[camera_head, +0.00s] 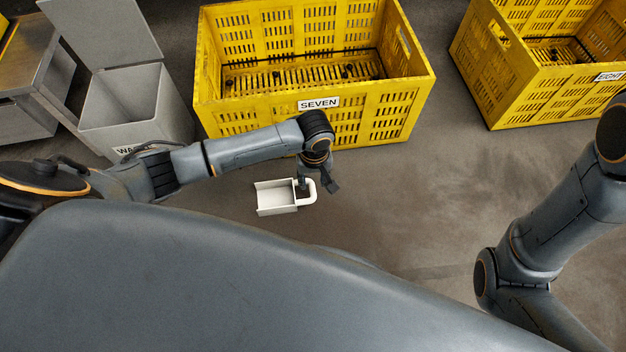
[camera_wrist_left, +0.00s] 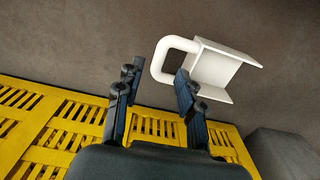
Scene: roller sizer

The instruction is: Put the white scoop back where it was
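The white scoop (camera_head: 276,197) is in the middle of the head view, in front of the crate marked SEVEN. Its looped handle points right, toward my left gripper (camera_head: 318,186). In the left wrist view the scoop (camera_wrist_left: 222,68) is just beyond the fingertips, its tray to the right and its handle to the left. My left gripper (camera_wrist_left: 157,76) is open there, with the near end of the handle between and beyond the fingers. One finger covers part of the handle. I cannot tell whether they touch. My right gripper is out of view.
The yellow crate marked SEVEN (camera_head: 370,120) stands behind the scoop. A second yellow crate marked EIGHT (camera_head: 545,98) is at the upper right. A grey waste bin (camera_head: 125,110) with a raised lid is at the left. The floor (camera_head: 420,205) right of the scoop is clear.

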